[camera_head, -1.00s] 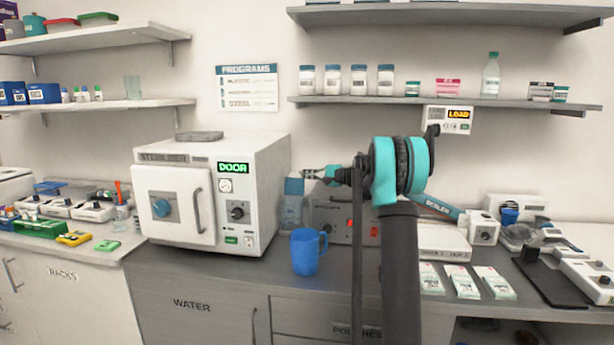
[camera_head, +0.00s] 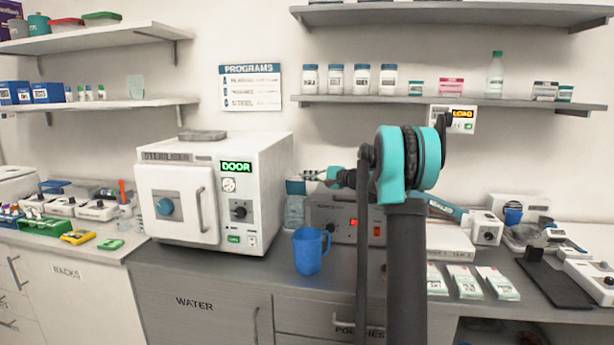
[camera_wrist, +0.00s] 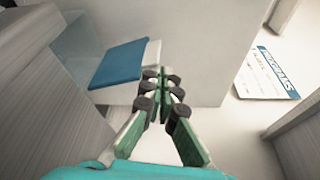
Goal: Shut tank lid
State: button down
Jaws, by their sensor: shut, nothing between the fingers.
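The white steriliser (camera_head: 272,165) stands on the counter with its front door closed and a green DOOR display. A grey slab (camera_head: 202,135) lies on its top; I cannot tell whether this is the tank lid or whether it is shut. My gripper (camera_head: 306,176) is shut and empty, pointing left at the steriliser's right side. It is just above a clear container with a blue upper part (camera_head: 296,187). In the wrist view, my fingertips (camera_wrist: 162,76) are near the container's blue-and-white part (camera_wrist: 122,62); contact cannot be told. The steriliser's side wall fills the background.
A blue mug (camera_head: 308,252) stands in front of the container. A grey device (camera_head: 342,228) with a red switch is behind my arm. The PROGRAMS poster (camera_head: 250,88) and the grey shelf (camera_head: 440,102) are on the wall above. White packets (camera_head: 463,281) lie at right.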

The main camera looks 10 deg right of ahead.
jog(key=shift+s+a+f, duration=0.2)
jog(key=shift+s, duration=0.4)
dwell(0.3)
